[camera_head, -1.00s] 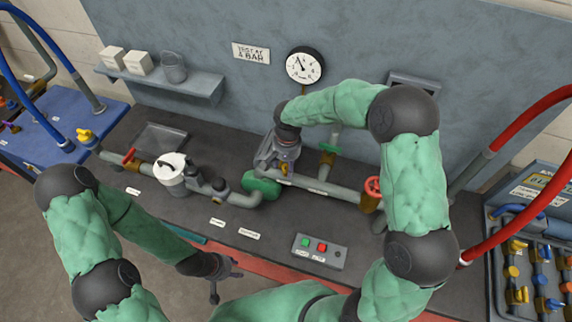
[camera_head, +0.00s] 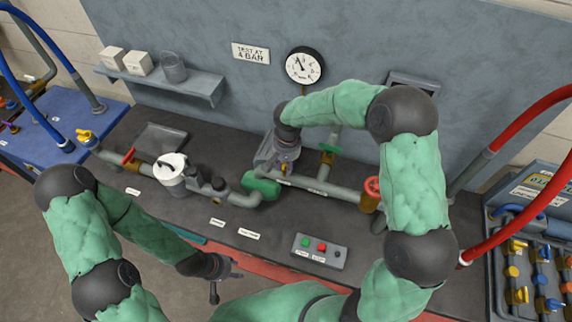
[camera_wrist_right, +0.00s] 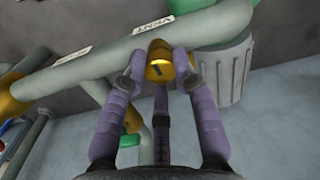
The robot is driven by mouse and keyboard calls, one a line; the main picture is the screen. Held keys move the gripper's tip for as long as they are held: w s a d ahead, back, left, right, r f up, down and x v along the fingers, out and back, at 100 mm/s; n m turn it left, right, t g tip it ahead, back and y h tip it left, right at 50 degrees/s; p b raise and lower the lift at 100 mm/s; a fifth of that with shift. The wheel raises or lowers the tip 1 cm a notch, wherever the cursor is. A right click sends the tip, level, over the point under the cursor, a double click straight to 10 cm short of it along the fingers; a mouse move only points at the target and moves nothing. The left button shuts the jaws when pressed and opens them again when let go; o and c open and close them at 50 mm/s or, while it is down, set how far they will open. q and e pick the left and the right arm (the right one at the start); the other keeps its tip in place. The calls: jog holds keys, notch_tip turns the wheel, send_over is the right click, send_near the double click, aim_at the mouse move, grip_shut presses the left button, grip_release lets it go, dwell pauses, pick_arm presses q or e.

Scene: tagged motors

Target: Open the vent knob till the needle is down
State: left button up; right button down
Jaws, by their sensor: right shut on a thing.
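The brass vent knob (camera_wrist_right: 160,62) sits on the grey pipe beside a label reading VENT (camera_wrist_right: 156,33) in the right wrist view. My right gripper (camera_wrist_right: 163,68) is shut on this knob, one finger on each side; in the head view the gripper (camera_head: 283,166) is at the pipe below the gauge, the knob mostly hidden by it. The round white pressure gauge (camera_head: 304,66) hangs on the back panel; its dark needle points toward the upper left, its exact reading too small to tell. My left gripper (camera_head: 226,280) is empty and apart from the pipes, its fingers spread.
A green-handled valve (camera_head: 329,150) and a red-handled valve (camera_head: 373,186) stand right of my right gripper. A white-topped pump pot (camera_head: 171,168) is to the left. A button box (camera_head: 319,251) sits at the front. A shelf (camera_head: 170,84) juts from the panel.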

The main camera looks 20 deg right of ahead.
jog(key=n, duration=0.8)
jog(key=shift+f+n+p, duration=0.1)
jog(key=shift+n+p, duration=0.25)
jog(key=shift+n, duration=0.05)
jog(key=n, duration=0.4)
jog(key=shift+g+p, duration=0.3)
jog(key=shift+p, duration=0.1)
jog(key=shift+n+p, duration=0.35)
jog(key=shift+n, duration=1.75)
jog(key=c, duration=1)
grip_release()
jog(key=shift+o, duration=0.2)
